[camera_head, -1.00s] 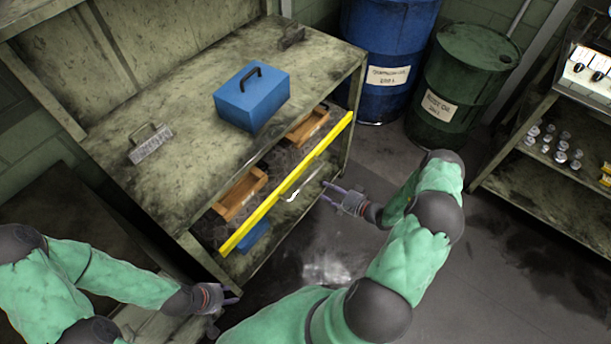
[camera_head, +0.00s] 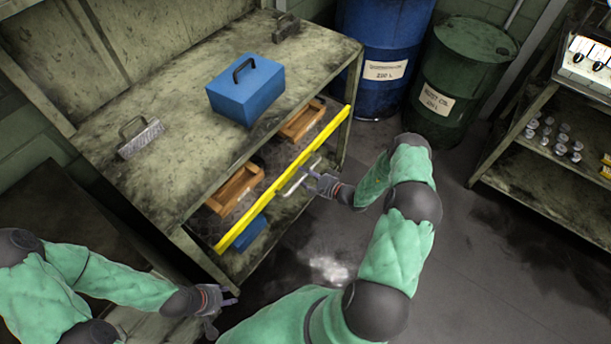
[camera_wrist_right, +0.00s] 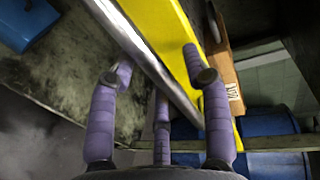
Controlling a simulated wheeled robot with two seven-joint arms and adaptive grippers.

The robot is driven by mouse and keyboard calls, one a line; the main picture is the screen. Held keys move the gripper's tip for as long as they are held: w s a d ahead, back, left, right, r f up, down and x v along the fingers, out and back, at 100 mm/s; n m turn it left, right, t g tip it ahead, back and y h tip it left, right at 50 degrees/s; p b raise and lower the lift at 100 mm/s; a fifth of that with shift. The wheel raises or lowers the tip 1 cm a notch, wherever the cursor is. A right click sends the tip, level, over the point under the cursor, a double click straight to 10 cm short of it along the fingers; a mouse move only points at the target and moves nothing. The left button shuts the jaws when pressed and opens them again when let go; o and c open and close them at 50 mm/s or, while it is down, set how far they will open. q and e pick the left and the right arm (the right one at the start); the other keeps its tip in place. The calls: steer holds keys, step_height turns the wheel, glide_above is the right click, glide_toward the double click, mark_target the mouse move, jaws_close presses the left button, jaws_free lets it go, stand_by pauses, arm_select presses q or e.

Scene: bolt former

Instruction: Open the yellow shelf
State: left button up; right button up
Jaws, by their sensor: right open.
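The yellow shelf front (camera_head: 284,178) runs along the front of the workbench, below its top, with a metal bar handle (camera_head: 296,182) on it. Wooden trays sit behind the yellow edge. My right gripper (camera_head: 312,178) is open at the handle. In the right wrist view the handle (camera_wrist_right: 155,62) passes between the purple fingers (camera_wrist_right: 160,80), with the yellow front (camera_wrist_right: 165,25) just behind it. I cannot tell whether the fingers touch the handle. My left gripper (camera_head: 222,305) is low at the left, away from the shelf, with its fingers apart and empty.
A blue toolbox (camera_head: 245,92) and a grey metal block with a handle (camera_head: 140,137) stand on the workbench top. Blue (camera_head: 384,45) and green (camera_head: 462,80) drums stand behind on the right. Another rack (camera_head: 550,165) is at the far right. The floor before the bench is clear.

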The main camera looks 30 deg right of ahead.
jaws_close()
steer(key=shift+s, duration=0.1)
steer(key=f+v, duration=0.3)
steer(key=v, duration=1.1)
steer(key=s+f+p+v, duration=0.1)
steer(key=f+v, duration=0.2)
steer(key=v, duration=1.1)
steer(key=shift+s+d, duration=0.15)
steer(key=shift+d, duration=0.3)
jaws_free()
steer(key=shift+s+d, duration=0.1)
